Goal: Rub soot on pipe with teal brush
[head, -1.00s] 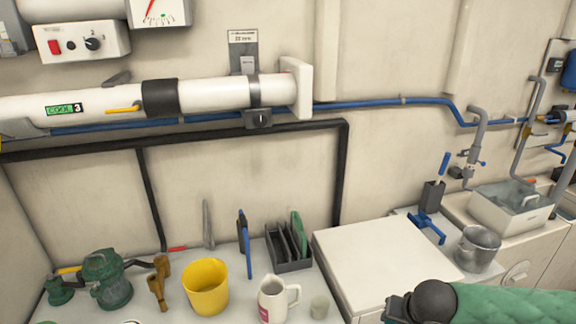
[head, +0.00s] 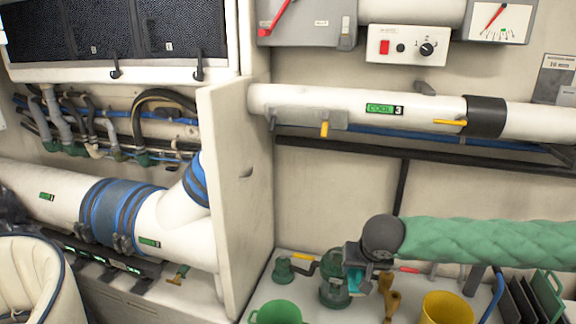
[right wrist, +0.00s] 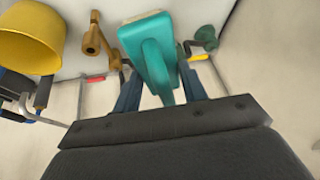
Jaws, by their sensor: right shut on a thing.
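My right gripper (head: 358,272) is shut on the teal brush (head: 357,280), above the back of the counter. The brush shows better in the right wrist view (right wrist: 148,50), between the two fingers (right wrist: 160,88), its flat pale-edged block pointing away from the wrist. A white pipe labelled COOL 3 (head: 350,105) runs along the back wall, above the gripper and apart from the brush. A thicker white pipe (head: 60,200) with blue bands lies at the left, beyond a partition. I cannot make out soot clearly on either pipe. My left gripper is not in view.
A pale upright partition (head: 235,170) separates the left bay from the counter. On the counter are a green pump-like thing (head: 334,292), a green bucket (head: 277,312), brown fittings (head: 388,295) and a yellow bucket (head: 447,308). Yellow levers stick out from the pipe.

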